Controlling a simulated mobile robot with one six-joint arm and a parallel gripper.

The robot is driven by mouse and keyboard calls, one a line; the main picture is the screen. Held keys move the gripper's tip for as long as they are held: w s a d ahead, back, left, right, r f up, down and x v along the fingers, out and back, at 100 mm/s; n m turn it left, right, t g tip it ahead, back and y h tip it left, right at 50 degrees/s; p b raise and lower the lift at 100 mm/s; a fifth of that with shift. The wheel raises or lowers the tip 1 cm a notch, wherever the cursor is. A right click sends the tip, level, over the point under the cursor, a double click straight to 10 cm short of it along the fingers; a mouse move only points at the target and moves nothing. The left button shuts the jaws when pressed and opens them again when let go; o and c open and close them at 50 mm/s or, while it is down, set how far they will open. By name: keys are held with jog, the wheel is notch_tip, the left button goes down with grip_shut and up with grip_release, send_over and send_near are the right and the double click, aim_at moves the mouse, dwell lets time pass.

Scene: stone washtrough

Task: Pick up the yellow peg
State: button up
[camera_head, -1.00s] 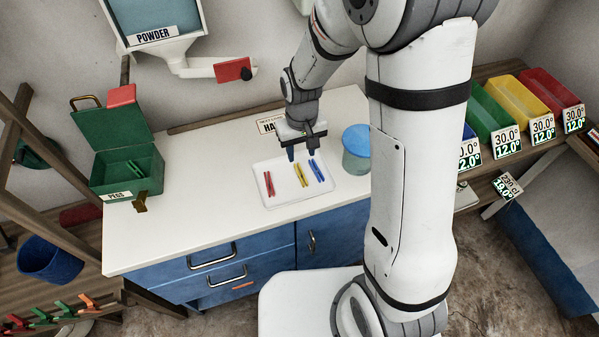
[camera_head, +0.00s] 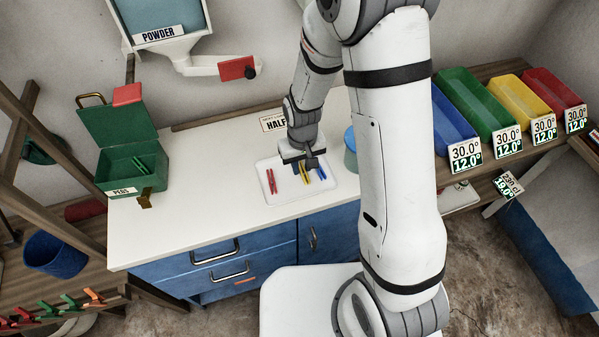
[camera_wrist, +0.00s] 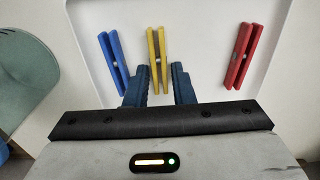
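The yellow peg (camera_head: 305,178) lies on a white tray (camera_head: 285,199) between a red peg (camera_head: 271,181) and a blue peg (camera_head: 321,172). My gripper (camera_head: 304,165) is low over the tray at the yellow peg and partly covers it. In the wrist view the yellow peg (camera_wrist: 157,50) shows between the two dark fingers of my gripper (camera_wrist: 158,72), at its near end. The fingers are apart, with a gap visible at the peg's sides. The blue peg (camera_wrist: 113,58) is left and the red peg (camera_wrist: 241,55) right.
An open green box (camera_head: 133,168) with green pegs stands on the left of the white counter (camera_head: 200,220). The counter between box and tray is clear.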

grip_shut()
